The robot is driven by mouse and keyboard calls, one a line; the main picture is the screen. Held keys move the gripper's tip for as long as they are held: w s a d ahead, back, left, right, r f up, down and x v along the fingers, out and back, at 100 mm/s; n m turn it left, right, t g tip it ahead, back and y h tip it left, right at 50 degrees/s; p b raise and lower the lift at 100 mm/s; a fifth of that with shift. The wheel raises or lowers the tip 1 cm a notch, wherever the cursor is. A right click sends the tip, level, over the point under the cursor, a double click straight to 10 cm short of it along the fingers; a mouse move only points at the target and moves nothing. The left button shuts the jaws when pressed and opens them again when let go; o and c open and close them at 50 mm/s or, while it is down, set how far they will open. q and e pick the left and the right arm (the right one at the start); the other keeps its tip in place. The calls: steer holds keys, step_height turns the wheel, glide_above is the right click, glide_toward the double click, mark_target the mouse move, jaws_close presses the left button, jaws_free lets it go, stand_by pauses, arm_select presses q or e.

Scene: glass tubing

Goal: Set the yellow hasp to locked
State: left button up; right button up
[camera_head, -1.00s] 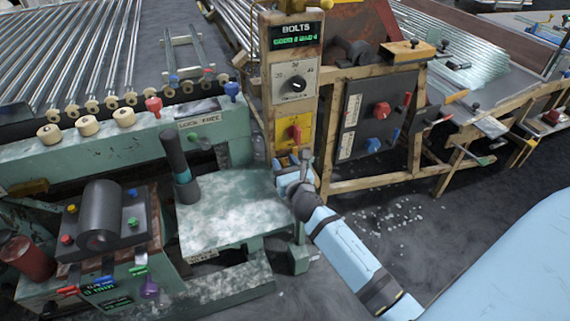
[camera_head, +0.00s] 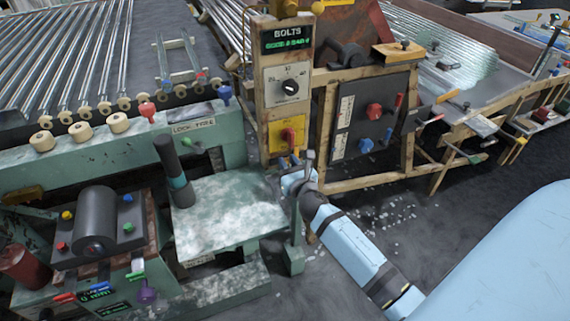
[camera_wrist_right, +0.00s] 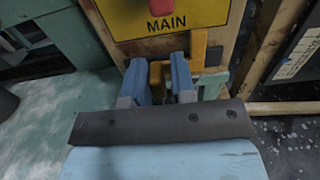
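The yellow hasp (camera_wrist_right: 199,48) is at the lower edge of the yellow MAIN panel (camera_wrist_right: 115,20), which carries a red handle. My right gripper (camera_wrist_right: 163,72) is just below this panel, its two blue fingers apart, with a yellow piece (camera_wrist_right: 156,77) in the gap between them. I cannot tell whether the fingers touch that piece. In the head view my right gripper (camera_head: 288,160) is under the yellow panel (camera_head: 288,133) and largely hides the hasp. My left gripper is not in view.
A post with a BOLTS display and a dial (camera_head: 289,87) rises above the yellow panel. A dark panel (camera_head: 372,118) with red and blue knobs stands to its right. A green machine table (camera_head: 230,212) is at the left. A thin lever (camera_head: 296,205) stands close beside my right arm.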

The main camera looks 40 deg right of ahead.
steer(key=shift+o, duration=1.2)
steer(key=shift+d, duration=0.1)
steer(key=v, duration=1.4)
steer(key=shift+f, duration=0.15)
